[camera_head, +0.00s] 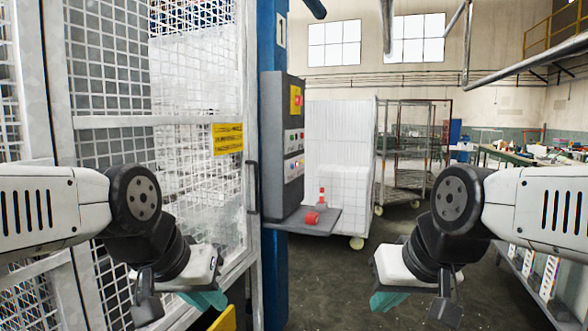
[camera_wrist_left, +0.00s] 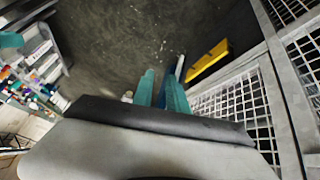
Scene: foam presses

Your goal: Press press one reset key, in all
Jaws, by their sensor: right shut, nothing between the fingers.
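Press one's control box (camera_head: 282,150) is a dark cabinet on a blue post (camera_head: 270,60) marked 1, with small buttons and lights on its face. A red object (camera_head: 312,217) lies on the small shelf (camera_head: 318,226) below it; I cannot tell whether it is the reset key. My left gripper (camera_head: 208,299), with teal fingers, is low in front of the mesh fence, apart from the box. Its fingers show a narrow gap in the left wrist view (camera_wrist_left: 159,82), with nothing held. My right gripper (camera_head: 386,301) is shut and empty, right of the shelf.
A white mesh fence (camera_head: 105,100) with a yellow sign (camera_head: 227,139) stands at the left. A white wheeled cage (camera_head: 340,150) and a wire rack (camera_head: 404,150) stand behind the box. Cluttered benches (camera_head: 510,155) line the right. The floor (camera_head: 400,226) between is open.

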